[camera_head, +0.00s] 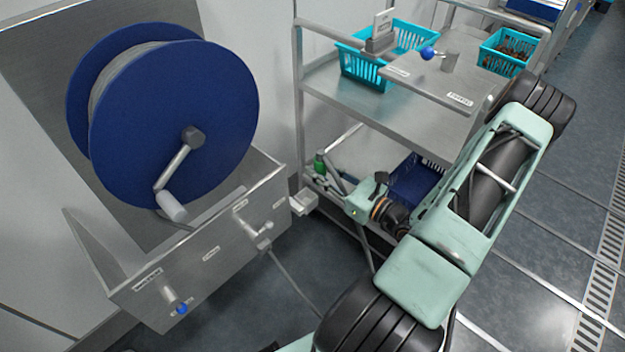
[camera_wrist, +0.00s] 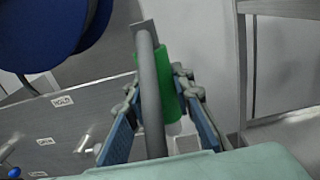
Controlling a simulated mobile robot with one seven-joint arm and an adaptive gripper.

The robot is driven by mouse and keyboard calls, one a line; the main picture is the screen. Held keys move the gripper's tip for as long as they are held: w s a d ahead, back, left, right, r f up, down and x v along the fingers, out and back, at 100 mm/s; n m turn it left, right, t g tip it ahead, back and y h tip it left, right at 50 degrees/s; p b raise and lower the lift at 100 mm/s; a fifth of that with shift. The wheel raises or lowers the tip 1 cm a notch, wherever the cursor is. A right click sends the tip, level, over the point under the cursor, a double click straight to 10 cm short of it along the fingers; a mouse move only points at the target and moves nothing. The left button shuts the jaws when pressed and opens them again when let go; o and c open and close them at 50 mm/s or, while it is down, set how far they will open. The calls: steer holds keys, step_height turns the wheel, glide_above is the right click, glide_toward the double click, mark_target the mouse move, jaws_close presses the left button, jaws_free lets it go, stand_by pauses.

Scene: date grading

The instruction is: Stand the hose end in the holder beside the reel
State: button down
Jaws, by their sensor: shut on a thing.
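The hose end is a green piece (camera_wrist: 169,85) with a grey hose (camera_wrist: 151,95) running in front of it in the wrist view. My gripper (camera_wrist: 160,84) is shut on this green hose end, with a finger on each side. In the head view the green hose end (camera_head: 320,162) shows above my gripper (camera_head: 320,181), near the right corner of the reel's steel box. A small pale square holder (camera_head: 304,202) sticks out from that corner, just below and left of my gripper. The hose end is apart from it. The blue reel (camera_head: 170,110) stands at the left.
The steel box (camera_head: 125,295) under the reel carries labels and valve handles, one with a blue knob (camera_head: 182,308). A steel trolley (camera_head: 430,115) with turquoise baskets (camera_head: 352,65) and a dark blue crate (camera_head: 415,180) stands close behind my arm. Open floor lies at the right.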

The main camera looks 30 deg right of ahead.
steer(key=shift+w+d+f+h+b, duration=0.1)
steer(key=shift+d+f+h+b, duration=0.05)
steer(key=shift+f, duration=0.3)
steer(key=shift+w+d+f+h+b, duration=0.1)
steer(key=shift+f+h+b, duration=0.05)
steer(key=shift+f, duration=0.25)
steer(key=w+a+f+b, duration=0.2)
steer(key=w+f+b, duration=0.3)
steer(key=f+b, duration=0.1)
steer(key=shift+w+f, duration=0.25)
steer(key=shift+f, duration=0.45)
steer(key=shift+f, duration=0.2)
stand_by(0.5)
steer(key=shift+f+b, duration=1.7)
steer(key=shift+f, duration=0.8)
steer(key=c, duration=1.6)
jaws_free()
